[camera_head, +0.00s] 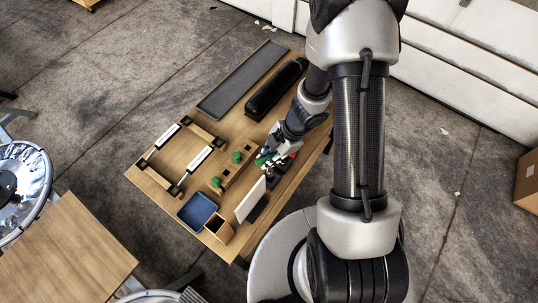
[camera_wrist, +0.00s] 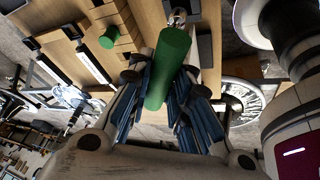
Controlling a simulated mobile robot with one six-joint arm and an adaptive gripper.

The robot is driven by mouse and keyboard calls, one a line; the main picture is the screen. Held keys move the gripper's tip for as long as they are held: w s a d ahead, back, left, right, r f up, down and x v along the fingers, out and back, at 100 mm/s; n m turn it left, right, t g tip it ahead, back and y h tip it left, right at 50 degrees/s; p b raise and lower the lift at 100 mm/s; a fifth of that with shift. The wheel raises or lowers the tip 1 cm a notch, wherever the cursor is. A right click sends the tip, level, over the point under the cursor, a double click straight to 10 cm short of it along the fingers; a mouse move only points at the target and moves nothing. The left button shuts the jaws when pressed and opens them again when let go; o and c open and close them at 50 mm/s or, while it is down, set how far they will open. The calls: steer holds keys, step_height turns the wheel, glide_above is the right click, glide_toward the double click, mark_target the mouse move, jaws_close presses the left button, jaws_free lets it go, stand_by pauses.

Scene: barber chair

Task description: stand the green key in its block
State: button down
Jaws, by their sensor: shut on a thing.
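The green key is a green cylinder (camera_wrist: 168,65) in the wrist view, with a small shiny metal part at its far end. My gripper (camera_wrist: 172,98) is shut on it, with the blue finger pads on both sides. In the head view my gripper (camera_head: 272,156) is over the right part of the table, with a bit of green at its fingers. A wooden block (camera_head: 234,172) lies left of it, with green cylinders (camera_head: 237,156) at it; one shows in the wrist view too (camera_wrist: 113,33). I cannot tell which block belongs to the held key.
On the wooden table (camera_head: 180,125) are a long dark tray (camera_head: 240,82), a black rounded case (camera_head: 272,90), a wooden rack with white labels (camera_head: 163,136), a blue tray (camera_head: 197,211), an open wooden box (camera_head: 218,229) and an upright white panel (camera_head: 250,200) close to my gripper.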

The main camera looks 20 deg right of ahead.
mark_target(269, 171)
steer(key=shift+f+b, duration=0.7)
steer(key=shift+f, duration=0.6)
steer(key=shift+p, duration=0.65)
steer(key=shift+f+b, duration=1.2)
steer(key=shift+f, duration=0.7)
stand_by(0.3)
steer(key=c, duration=1.4)
jaws_free()
steer(key=shift+r, duration=0.1)
